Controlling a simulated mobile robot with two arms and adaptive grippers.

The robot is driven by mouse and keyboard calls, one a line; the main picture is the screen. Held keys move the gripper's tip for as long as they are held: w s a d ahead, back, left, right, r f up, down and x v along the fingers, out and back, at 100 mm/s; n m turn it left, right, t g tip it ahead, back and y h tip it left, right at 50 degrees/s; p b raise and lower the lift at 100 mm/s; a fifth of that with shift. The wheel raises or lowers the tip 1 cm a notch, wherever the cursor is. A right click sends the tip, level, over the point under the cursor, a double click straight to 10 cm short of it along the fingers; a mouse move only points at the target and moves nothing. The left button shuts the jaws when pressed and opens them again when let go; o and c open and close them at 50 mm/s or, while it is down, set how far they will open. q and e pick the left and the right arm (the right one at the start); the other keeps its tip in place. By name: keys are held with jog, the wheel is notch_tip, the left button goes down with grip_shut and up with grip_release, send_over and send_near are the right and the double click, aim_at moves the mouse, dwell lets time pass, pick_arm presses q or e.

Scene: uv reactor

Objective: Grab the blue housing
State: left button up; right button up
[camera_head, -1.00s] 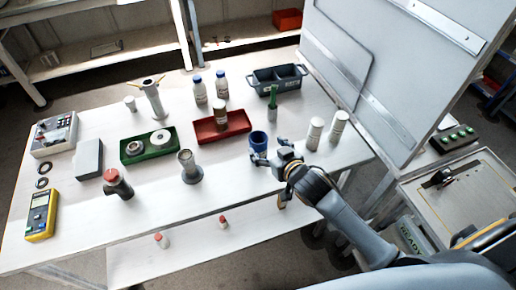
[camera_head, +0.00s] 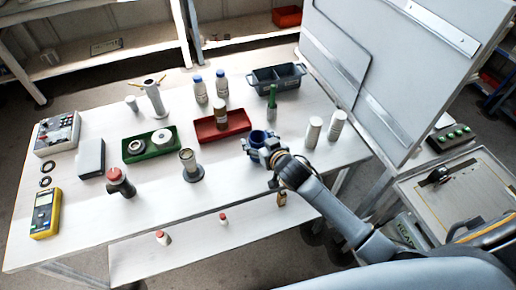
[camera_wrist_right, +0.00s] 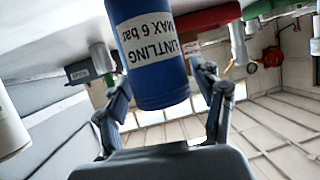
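The blue housing (camera_head: 258,135) is a small blue cup-like cylinder standing on the white table, right of the red tray. In the right wrist view the blue housing (camera_wrist_right: 150,75) fills the upper middle and shows a white label reading "MAX 6 bar". My right gripper (camera_head: 260,148) is at the near side of the housing, with its fingers spread. In the wrist view the right gripper (camera_wrist_right: 158,95) has one finger on each side of the housing; it looks open, and I see no firm contact. My left gripper is not in view.
A red tray (camera_head: 240,131) with a capped bottle lies left of the housing. A green-topped item (camera_head: 272,103) stands behind it. Two white cylinders (camera_head: 313,132) (camera_head: 336,126) stand to its right. The table front is clear between the grey stand (camera_head: 189,166) and my arm.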

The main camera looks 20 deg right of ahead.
jog(key=c, duration=0.9)
